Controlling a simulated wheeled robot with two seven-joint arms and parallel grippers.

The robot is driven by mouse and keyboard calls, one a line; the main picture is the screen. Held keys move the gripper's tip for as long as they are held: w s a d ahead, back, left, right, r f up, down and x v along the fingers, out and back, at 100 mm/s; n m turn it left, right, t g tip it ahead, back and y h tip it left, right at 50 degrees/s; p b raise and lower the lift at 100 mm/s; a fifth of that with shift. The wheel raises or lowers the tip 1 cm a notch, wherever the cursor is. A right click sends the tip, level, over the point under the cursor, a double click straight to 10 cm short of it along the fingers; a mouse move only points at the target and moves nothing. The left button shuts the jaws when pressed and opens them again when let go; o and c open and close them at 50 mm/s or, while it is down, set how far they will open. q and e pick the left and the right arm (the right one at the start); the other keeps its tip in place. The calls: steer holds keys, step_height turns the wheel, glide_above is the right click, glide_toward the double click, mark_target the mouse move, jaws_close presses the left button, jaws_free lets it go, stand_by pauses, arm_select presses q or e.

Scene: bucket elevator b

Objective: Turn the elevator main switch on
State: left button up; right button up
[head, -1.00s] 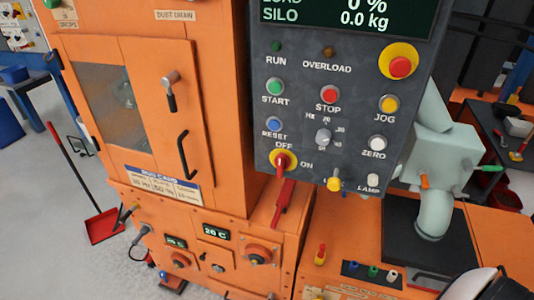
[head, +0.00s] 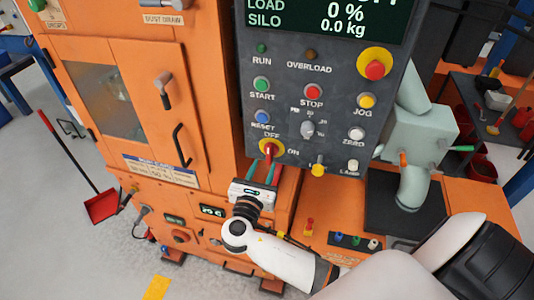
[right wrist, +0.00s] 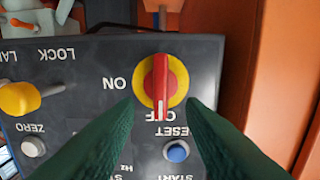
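The main switch is a red handle on a yellow disc (head: 270,148) at the lower left of the dark control panel (head: 330,125). In the right wrist view, which shows the panel upside down, the red handle (right wrist: 161,80) has its white-marked end toward OFF, with ON to the side. My right gripper (head: 262,166) is just below the switch in the head view. Its dark green fingers (right wrist: 162,103) are open, one on each side of the handle's marked end, with visible gaps. Contact with the handle is not visible. My left gripper is not in view.
The blue RESET button (right wrist: 177,151) is close to one finger. Other buttons, a grey selector knob (head: 308,129) and a yellow toggle (head: 318,170) share the panel. An orange cabinet (head: 215,90) stands left of it. A grey-green machine (head: 418,135) stands at right.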

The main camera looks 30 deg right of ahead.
mark_target(268, 155)
steer(key=shift+p+x, duration=0.5)
steer(key=shift+x, duration=1.9)
steer(key=shift+a, duration=0.1)
jaws_close()
